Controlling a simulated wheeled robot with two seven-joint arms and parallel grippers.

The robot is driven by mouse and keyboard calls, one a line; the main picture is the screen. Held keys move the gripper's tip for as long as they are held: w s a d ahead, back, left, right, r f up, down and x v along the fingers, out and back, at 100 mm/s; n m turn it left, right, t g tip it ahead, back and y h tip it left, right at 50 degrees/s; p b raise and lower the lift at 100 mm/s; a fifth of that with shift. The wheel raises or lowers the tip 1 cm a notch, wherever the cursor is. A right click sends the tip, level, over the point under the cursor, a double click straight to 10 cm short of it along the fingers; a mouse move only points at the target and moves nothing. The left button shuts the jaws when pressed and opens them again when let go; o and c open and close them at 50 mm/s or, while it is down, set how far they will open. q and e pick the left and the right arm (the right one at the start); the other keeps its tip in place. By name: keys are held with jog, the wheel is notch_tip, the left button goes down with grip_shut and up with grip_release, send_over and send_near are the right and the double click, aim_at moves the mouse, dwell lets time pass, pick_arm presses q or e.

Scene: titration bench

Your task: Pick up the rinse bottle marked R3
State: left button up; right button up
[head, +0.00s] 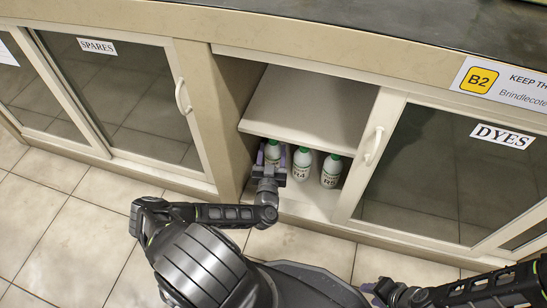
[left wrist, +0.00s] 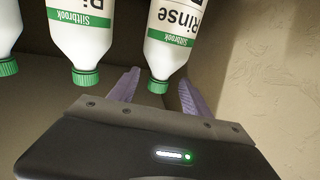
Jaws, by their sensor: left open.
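White rinse bottles with green caps stand in the open cabinet. The leftmost bottle (head: 272,150) is partly covered by my left gripper (head: 270,165), and its number is hidden. The middle bottle (head: 301,165) seems to read R4; the number on the right one (head: 331,172) is unclear. In the left wrist view the picture is upside down. There my left gripper's purple fingers (left wrist: 160,88) are open, one on each side of a bottle marked Rinse (left wrist: 172,35); contact cannot be seen. My right gripper (head: 376,291) is at the lower right, its jaws unclear.
The neighbouring bottle (left wrist: 77,40) stands close beside in the left wrist view. A shelf (head: 312,108) hangs over the bottles. The cabinet's left side wall (head: 232,120) is close to my left gripper. The DYES door (head: 430,170) bounds the opening on the right.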

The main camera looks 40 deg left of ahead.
aim_at(273, 145)
pick_arm(q)
jog(key=b+x, duration=0.1)
jog(key=x, duration=0.3)
jog(key=shift+s, duration=0.1)
jog(key=shift+c, duration=0.3)
grip_shut()
dwell(0.5)
jog(key=shift+r, duration=0.1)
dwell(0.7)
